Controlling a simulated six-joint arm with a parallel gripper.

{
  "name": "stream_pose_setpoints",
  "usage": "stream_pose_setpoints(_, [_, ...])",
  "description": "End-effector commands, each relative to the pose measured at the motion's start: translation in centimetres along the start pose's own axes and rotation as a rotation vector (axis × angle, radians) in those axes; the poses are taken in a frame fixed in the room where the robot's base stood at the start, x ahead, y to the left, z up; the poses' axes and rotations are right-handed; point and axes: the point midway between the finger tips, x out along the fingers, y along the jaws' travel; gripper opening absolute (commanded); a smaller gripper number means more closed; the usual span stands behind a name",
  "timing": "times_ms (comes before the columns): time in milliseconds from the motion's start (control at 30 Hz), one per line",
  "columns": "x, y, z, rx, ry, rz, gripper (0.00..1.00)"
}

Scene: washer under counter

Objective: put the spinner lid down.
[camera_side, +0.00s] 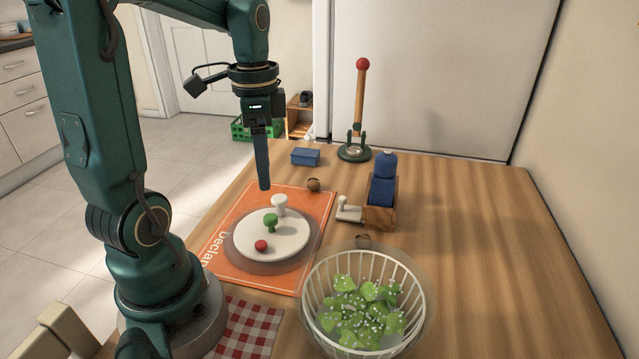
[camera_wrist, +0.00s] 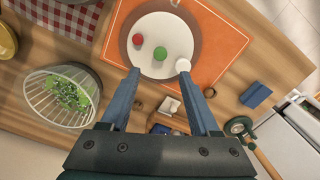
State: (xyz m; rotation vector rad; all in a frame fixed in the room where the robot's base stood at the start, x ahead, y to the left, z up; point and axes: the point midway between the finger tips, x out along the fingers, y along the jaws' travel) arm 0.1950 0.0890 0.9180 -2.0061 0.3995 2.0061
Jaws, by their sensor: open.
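The spinner lid (camera_side: 290,240) is a white disc with a clear brownish rim. It lies flat on an orange mat (camera_side: 222,225) and carries a green knob (camera_side: 270,221), a red knob (camera_side: 261,245) and a white knob (camera_side: 279,204). My gripper (camera_side: 264,186) hangs above the mat's far part, fingers pointing down, apart from the lid. In the wrist view my gripper (camera_wrist: 158,70) has its two blue fingers spread with nothing between them, and the lid (camera_wrist: 158,26) shows beyond the fingertips.
The clear spinner bowl with a white basket (camera_side: 411,272) of green leaves stands at the front, without a lid. The table's right side is clear.

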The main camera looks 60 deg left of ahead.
Motion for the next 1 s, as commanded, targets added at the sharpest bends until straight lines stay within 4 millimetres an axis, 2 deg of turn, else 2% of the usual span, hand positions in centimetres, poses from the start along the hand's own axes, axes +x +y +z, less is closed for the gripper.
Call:
stream_pose_setpoints(133, [-0.9,0.3,-0.1,-0.005,0.006,-0.010,0.62])
stream_pose_setpoints(233, [-1.4,1.7,-0.7,-0.032,0.034,-0.044,0.62])
stream_pose_setpoints(500, [-2.3,8.9,-1.9,-0.218,0.270,-0.150,0.62])
stream_pose_setpoints(700, [-2.1,12.4,-1.7,-0.337,0.437,-0.121,0.62])
stream_pose_setpoints(800, [-2.0,13.2,-1.6,-0.369,0.475,-0.104,0.62])
stream_pose_setpoints(1000, [-1.9,13.4,-1.5,-0.386,0.487,-0.096,0.62])
